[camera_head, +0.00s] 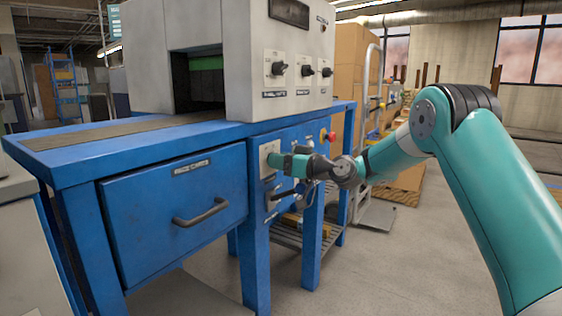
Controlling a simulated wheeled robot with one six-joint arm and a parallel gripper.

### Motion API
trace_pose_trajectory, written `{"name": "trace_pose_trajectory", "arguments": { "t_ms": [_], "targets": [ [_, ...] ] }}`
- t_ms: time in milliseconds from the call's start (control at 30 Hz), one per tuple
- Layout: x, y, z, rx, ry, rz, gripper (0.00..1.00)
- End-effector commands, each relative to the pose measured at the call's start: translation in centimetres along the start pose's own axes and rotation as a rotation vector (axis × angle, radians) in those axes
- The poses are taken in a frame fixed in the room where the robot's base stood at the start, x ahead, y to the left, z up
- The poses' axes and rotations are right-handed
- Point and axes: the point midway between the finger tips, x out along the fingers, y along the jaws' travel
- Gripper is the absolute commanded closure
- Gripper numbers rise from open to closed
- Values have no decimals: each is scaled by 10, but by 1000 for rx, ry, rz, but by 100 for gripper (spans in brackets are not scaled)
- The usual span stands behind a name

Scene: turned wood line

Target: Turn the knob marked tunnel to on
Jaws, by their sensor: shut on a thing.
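My gripper (274,160) reaches in from the right, low on the front of the blue machine table. It is shut on a knob at a pale plate (266,150) on the blue leg panel. My gripper covers the knob, so its position is hidden. I cannot read a tunnel mark here. Three black knobs, left (279,68), middle (307,71) and right (326,72), sit on pale plates on the grey housing above. Their labels are too small to read surely.
A red button (330,136) is to the right. A blue drawer (170,205) with a dark handle is shut at the left. Open floor lies in front; cardboard boxes (350,60) stand behind.

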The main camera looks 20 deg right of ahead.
Motion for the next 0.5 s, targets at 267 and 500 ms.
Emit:
{"name": "trace_pose_trajectory", "arguments": {
  "t_ms": [267,500],
  "targets": [
    [0,0,-3,104,0,2,86],
    [0,0,-4,286,0,2,86]
  ]
}}
